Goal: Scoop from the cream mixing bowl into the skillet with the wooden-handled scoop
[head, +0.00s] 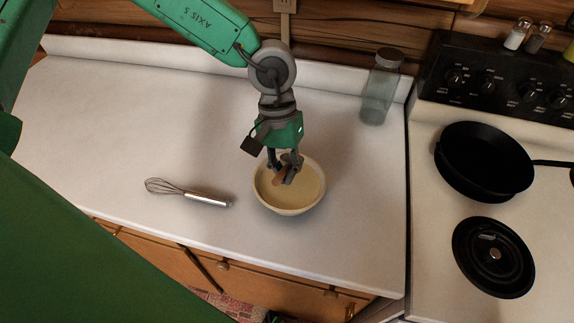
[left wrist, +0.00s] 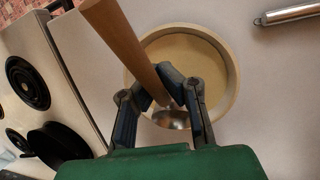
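The cream mixing bowl (head: 318,202) stands on the white counter with pale batter in it; it also shows in the left wrist view (left wrist: 234,75). My left gripper (head: 285,168) is over the bowl, fingers pointing down. In the left wrist view its fingers (left wrist: 178,88) close on the wooden handle of the scoop (left wrist: 128,45). The scoop's metal bowl (left wrist: 170,119) is beyond the fingertips, over the near side of the mixing bowl; whether it touches the batter I cannot tell. The black skillet (head: 484,162) sits on the stove's back burner, looking empty. My right gripper is not in view.
A whisk (head: 188,193) lies on the counter left of the bowl. A lidded glass jar (head: 381,88) stands behind, near the stove. A bare front burner (head: 493,257) is below the skillet. Shakers (head: 527,36) stand on the stove's back panel.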

